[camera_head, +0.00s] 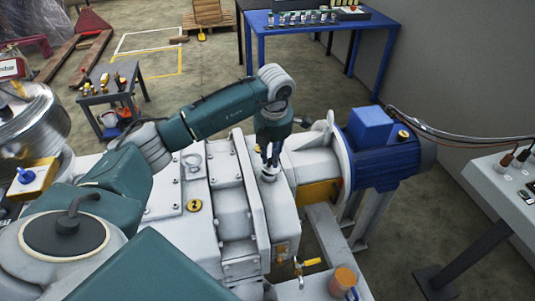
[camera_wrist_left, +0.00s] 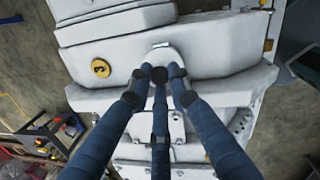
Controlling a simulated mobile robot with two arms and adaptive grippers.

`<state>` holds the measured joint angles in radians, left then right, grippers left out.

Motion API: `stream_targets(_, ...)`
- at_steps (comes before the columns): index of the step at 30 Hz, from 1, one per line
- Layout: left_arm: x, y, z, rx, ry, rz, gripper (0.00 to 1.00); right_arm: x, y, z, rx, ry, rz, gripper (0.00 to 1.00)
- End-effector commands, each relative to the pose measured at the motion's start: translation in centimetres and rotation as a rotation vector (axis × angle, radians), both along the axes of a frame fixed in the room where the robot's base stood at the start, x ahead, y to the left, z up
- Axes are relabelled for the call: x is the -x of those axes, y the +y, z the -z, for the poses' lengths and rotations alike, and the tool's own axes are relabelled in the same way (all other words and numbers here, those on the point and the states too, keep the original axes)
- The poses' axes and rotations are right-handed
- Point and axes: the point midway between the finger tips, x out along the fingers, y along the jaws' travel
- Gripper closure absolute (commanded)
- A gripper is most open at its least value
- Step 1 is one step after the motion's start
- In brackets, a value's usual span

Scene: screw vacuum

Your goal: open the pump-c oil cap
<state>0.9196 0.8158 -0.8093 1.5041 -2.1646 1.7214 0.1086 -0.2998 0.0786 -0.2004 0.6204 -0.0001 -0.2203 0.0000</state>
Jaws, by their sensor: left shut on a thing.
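The pump (camera_head: 230,205) is a large pale grey machine in the middle of the head view. A light round oil cap (camera_head: 268,174) sits on its top near the right end. My left gripper (camera_head: 270,163) points down from above and is shut on this cap, its fingers around it. In the left wrist view, the fingertips of my left gripper (camera_wrist_left: 159,76) meet at the pale cap (camera_wrist_left: 165,55), which they partly hide. I cannot tell whether the cap is loose or seated. My right gripper is in neither view.
A yellow round fitting (camera_head: 193,206) lies on the pump left of the cap. A blue motor (camera_head: 380,150) stands to the right. A yellow-handled valve (camera_head: 307,263) and an orange cylinder (camera_head: 343,280) are in front. A blue table (camera_head: 300,28) stands behind, with free floor between.

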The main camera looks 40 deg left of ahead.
Motion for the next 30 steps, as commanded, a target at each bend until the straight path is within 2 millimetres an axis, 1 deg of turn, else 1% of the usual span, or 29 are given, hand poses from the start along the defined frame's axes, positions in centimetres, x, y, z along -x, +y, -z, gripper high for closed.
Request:
stream_targets(1, -0.6, -0.3, -0.6, -0.021, 0.017, 0.0, 1.0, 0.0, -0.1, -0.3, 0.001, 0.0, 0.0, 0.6)
stream_targets(6, -1.1, -0.7, -0.6, -0.093, 0.099, 0.0, 1.0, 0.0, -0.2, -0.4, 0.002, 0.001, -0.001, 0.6)
stream_targets(13, -1.6, -1.1, -0.7, -0.154, 0.17, -0.001, 1.0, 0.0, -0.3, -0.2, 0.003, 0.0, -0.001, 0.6)
stream_targets(30, -1.7, -1.2, -0.7, -0.177, 0.198, -0.001, 1.0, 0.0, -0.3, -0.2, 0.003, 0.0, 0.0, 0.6)
